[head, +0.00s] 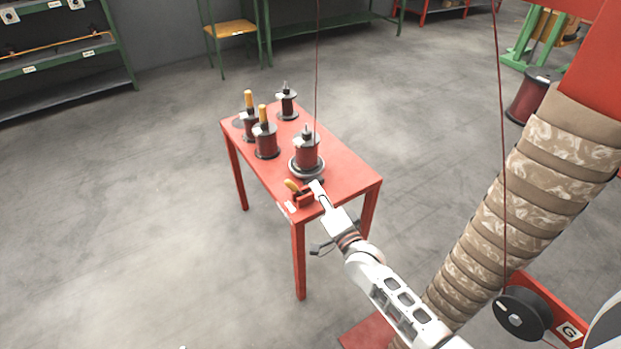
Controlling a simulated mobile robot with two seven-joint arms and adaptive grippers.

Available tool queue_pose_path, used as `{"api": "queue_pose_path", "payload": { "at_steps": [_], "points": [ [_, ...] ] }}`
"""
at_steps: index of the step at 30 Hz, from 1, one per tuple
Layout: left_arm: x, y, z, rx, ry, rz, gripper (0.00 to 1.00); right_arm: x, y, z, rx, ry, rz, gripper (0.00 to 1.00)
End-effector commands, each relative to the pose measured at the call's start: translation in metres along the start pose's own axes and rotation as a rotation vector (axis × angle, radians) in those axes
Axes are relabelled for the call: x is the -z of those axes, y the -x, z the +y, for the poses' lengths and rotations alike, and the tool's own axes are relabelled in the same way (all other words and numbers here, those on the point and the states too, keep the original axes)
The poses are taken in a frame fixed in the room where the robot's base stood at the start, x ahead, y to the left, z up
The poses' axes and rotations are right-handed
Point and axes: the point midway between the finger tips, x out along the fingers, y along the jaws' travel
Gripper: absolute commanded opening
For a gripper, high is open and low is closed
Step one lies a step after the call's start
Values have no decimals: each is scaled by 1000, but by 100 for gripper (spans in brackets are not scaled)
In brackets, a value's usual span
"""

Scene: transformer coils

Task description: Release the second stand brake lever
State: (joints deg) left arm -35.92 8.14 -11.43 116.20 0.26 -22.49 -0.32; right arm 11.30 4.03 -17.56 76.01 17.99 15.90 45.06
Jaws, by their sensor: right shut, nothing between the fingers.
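A brake lever with a yellow-orange handle (292,186) sits on a red block at the near edge of the red table (345,172). Beside it a spool of dark red wire (306,152) stands on a round grey base (306,170). My right gripper (316,186) is shut at the table's near edge, just right of the lever handle and in front of the spool base. Whether its fingertips touch the lever block is too small to tell. My left gripper is not in view.
Two spools with yellow-orange handles (265,140) and a dark spool (287,103) stand farther back on the table. A thin wire (317,70) rises from the near spool. A large wrapped column (520,190) fills the right. The floor at left is clear.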

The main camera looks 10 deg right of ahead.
Motion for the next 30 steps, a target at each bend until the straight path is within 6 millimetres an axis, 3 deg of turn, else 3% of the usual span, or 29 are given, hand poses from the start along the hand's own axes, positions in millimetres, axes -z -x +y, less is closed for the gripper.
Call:
{"api": "queue_pose_path", "payload": {
  "at_steps": [7, 26, 30],
  "points": [
    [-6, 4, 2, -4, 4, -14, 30, 1, 29, 0, 0, 0, 1, 0],
    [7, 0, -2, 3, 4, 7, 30, 0, 34, 1, -2, 4, 0, 0],
    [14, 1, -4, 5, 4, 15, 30, -11, 56, 8, -36, 89, -36, 0]
  ]
}}
